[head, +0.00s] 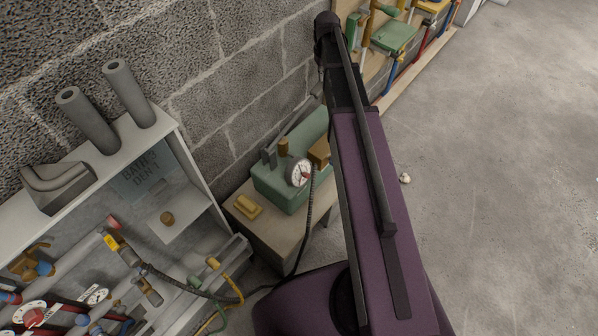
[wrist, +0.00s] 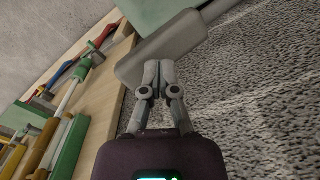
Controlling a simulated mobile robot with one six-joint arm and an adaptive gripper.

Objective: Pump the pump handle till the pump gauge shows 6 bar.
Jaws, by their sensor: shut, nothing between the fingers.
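The green pump (head: 285,187) sits on a low wooden stand beside the block wall in the head view. Its round white pump gauge (head: 300,172) faces me, but its reading is too small to make out. A grey bar, apparently the pump handle (wrist: 190,38), crosses the top of the wrist view at a slant, thick end at the left. My gripper (wrist: 157,66) is shut and empty, its fingertips right at the bar's thick end. I cannot tell whether they touch it. In the head view my arm hides the gripper and part of the pump.
A yellow block (head: 248,207) lies on the wooden stand (head: 262,232). A black hose (head: 308,225) runs down from the pump. A grey cabinet (head: 185,160) with pipes and valves stands at left. A tool board (head: 350,15) lines the wall behind. Floor at right is mostly clear.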

